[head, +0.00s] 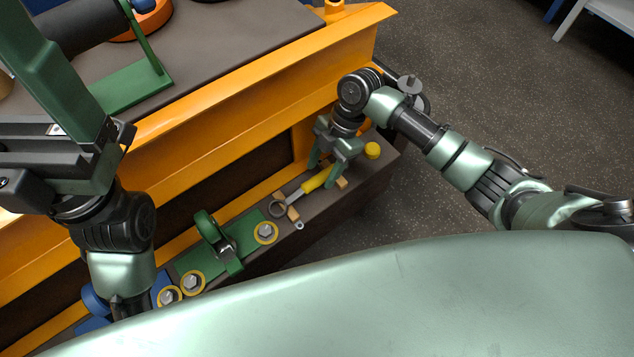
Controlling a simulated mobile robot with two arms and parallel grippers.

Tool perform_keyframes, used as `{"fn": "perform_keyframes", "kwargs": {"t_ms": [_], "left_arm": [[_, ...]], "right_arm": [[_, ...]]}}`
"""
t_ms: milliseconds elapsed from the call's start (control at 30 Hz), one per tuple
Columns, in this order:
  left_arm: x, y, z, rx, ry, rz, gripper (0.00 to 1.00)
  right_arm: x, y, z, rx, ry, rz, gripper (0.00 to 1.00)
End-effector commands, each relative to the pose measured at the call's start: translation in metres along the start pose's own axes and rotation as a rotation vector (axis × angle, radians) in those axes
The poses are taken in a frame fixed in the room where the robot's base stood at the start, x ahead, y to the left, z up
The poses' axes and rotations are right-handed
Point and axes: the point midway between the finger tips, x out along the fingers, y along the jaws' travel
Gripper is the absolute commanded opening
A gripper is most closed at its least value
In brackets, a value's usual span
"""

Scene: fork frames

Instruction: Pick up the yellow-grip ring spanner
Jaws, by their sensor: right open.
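The yellow-grip ring spanner (314,182) lies on the narrow brown ledge in front of the orange bench. Its metal ring end points to the lower left, near small wooden blocks. My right gripper (330,166) is open, fingers down, over the grip end of the spanner and partly hiding it. I cannot tell whether the fingers touch it. My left gripper (72,95) is large at the upper left, over the bench and away from the spanner; its opening is unclear.
A green fixture (228,254) with several yellow-ringed bolts stands on the ledge left of the spanner. A yellow round piece (372,150) is right of my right gripper. The orange bench edge (250,103) rises behind.

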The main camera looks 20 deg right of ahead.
Motion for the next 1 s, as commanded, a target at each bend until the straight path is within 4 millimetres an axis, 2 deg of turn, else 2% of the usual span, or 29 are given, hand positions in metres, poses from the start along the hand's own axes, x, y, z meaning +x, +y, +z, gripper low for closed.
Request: {"fn": "perform_keyframes", "kwargs": {"t_ms": [33,200,1000], "left_arm": [[-0.002,0.001,-0.001,0.002,0.019,0.007,1.00],[0.005,0.002,-0.003,0.006,0.044,0.017,1.00],[0.005,0.001,-0.002,0.003,0.028,0.011,1.00]], "right_arm": [[0.013,-0.001,0.002,0.000,0.002,0.000,0.52],[0.024,0.000,0.001,0.000,0.001,0.001,0.52],[0.028,0.000,0.002,0.001,0.000,0.001,0.52]]}}
